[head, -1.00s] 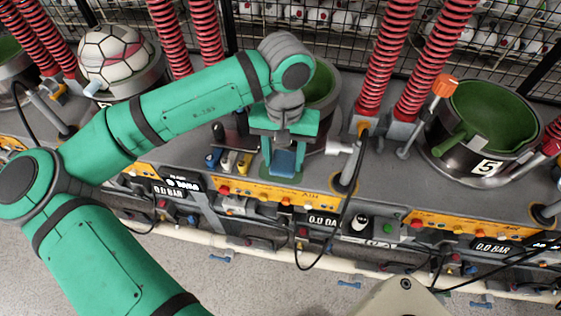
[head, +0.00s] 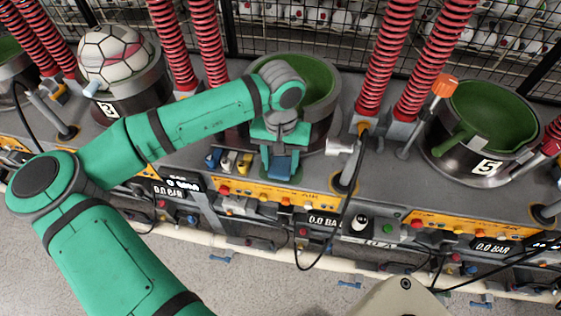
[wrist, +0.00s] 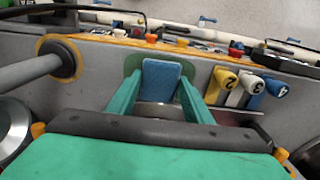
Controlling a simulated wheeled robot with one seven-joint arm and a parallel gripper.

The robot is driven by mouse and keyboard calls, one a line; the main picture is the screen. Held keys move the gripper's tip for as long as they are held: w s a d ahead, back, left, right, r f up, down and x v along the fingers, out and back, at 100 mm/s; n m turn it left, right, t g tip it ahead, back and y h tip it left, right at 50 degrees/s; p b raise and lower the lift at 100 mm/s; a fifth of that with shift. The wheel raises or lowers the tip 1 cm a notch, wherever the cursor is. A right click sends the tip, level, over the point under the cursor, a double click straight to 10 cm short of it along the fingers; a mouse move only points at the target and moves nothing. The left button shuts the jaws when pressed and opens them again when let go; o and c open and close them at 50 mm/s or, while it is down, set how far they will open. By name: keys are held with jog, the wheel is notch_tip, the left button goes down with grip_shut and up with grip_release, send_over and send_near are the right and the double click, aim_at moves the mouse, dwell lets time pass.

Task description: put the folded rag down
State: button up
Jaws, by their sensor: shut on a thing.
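The folded rag (head: 280,167) is a small blue cloth. It also shows in the wrist view (wrist: 161,78), between the two green fingers. My gripper (head: 280,160) is shut on it, with a finger at each side, just in front of the middle pot. A dark green round pad (head: 293,179) lies on the grey bench below the rag, partly hidden by it. Its edge also shows behind the rag in the wrist view (wrist: 133,70). I cannot tell whether the rag touches the pad.
The middle green-lined pot (head: 318,80) stands behind my gripper. Numbered blue, white and yellow levers (head: 228,160) are close to the left. An orange panel (head: 270,193) runs along the front edge. A grey pipe fitting (head: 342,147) is at the right.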

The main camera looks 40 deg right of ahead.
aim_at(281, 166)
jog(key=shift+f, duration=0.15)
jog(key=o, duration=1.1)
notch_tip(281, 166, up, 12)
jog(key=shift+s+r, duration=0.1)
jog(key=shift+r, duration=0.1)
jog(key=shift+d, duration=0.15)
